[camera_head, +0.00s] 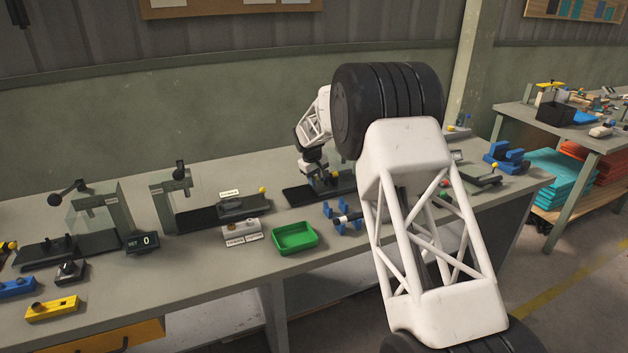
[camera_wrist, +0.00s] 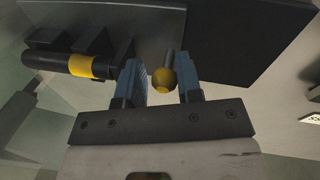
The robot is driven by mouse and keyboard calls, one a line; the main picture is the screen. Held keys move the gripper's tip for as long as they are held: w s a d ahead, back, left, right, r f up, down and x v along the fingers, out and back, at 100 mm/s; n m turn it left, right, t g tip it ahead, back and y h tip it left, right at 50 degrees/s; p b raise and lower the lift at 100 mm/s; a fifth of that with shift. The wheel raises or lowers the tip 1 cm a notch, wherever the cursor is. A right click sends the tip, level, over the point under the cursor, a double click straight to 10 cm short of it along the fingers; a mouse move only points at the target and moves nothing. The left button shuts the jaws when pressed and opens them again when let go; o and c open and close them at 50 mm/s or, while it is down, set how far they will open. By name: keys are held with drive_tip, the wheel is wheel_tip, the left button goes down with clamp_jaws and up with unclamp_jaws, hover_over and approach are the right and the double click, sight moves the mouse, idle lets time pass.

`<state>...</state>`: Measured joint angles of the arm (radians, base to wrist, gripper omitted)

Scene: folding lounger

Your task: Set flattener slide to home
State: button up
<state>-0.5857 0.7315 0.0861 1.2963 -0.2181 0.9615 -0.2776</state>
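My gripper (camera_wrist: 159,88) is open in the wrist view, its two blue fingers on either side of a yellow ball knob (camera_wrist: 163,80) on a short grey rod. The knob sits nearer the right finger; I cannot tell whether it touches. The knob belongs to a fixture with a dark base plate (camera_wrist: 245,45), which I take to be the flattener slide. In the head view, my gripper (camera_head: 326,183) is low over that fixture's dark base (camera_head: 298,195). My arm hides its right part, so the slide's position is unclear.
A black cylinder with a yellow band (camera_wrist: 78,66) lies close left of the fingers in the wrist view. A green tray (camera_head: 294,238), blue holders (camera_head: 343,220) and another fixture with a yellow knob (camera_head: 262,190) stand nearby.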

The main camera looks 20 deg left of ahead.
drive_tip(key=shift+o, duration=0.2)
drive_tip(key=shift+d, duration=0.1)
drive_tip(key=shift+s+a+r, duration=0.15)
drive_tip(key=shift+s+r, duration=0.05)
drive_tip(key=shift+r, duration=1.1)
drive_tip(key=shift+s+a+r, duration=0.15)
drive_tip(key=shift+r, duration=1.1)
drive_tip(key=shift+s+a+r, duration=0.15)
drive_tip(key=shift+s+r, duration=0.05)
drive_tip(key=shift+r, duration=1.1)
